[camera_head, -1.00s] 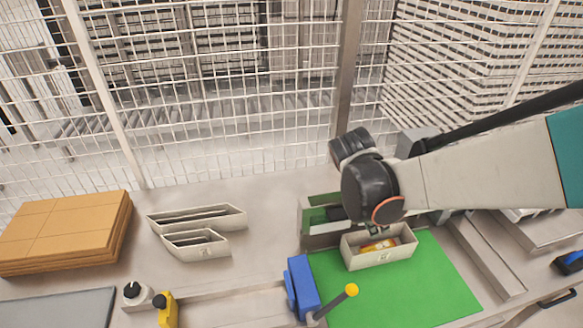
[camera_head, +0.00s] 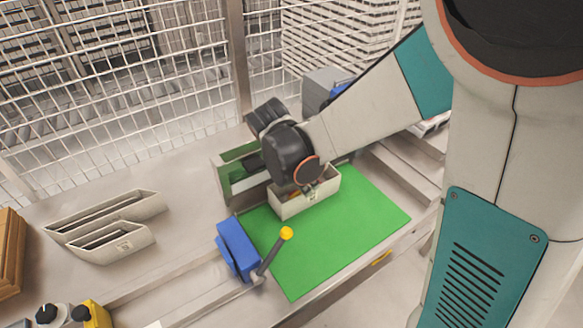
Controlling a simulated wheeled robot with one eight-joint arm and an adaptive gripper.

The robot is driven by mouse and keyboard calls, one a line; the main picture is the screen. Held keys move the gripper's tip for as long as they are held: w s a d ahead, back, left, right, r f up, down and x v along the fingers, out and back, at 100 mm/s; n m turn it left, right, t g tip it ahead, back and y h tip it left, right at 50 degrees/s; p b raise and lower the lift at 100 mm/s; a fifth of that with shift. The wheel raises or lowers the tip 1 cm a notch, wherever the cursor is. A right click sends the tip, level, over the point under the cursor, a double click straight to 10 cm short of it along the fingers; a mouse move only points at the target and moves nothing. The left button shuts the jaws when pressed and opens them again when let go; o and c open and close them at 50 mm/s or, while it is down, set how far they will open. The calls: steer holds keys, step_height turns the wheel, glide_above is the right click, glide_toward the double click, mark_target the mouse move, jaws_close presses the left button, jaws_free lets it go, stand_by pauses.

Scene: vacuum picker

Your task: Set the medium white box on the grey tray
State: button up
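An open white box (camera_head: 297,206) sits at the back of the green mat (camera_head: 350,228), with a small label on its front. My gripper (camera_head: 318,188) points down at the box from above. My dark wrist covers most of the box's inside and the fingers, so I cannot tell whether they are open or touch the box. Two more open white boxes stand at the left: a longer one (camera_head: 150,206) and a shorter labelled one (camera_head: 128,248) in front of it. I cannot tell which is the medium one. No grey tray is clearly in view.
A white-and-green holder (camera_head: 224,178) stands left of my wrist. A blue block (camera_head: 238,247) and a lever with a yellow knob (camera_head: 286,233) stand at the mat's left edge. Cardboard (camera_head: 10,250) is at the far left. A mesh fence (camera_head: 110,80) closes the back.

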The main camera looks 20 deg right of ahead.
steer(key=shift+b+x, duration=1.2)
steer(key=shift+x, duration=1.15)
steer(key=shift+c, duration=0.4)
jaws_close()
steer(key=shift+s, duration=0.2)
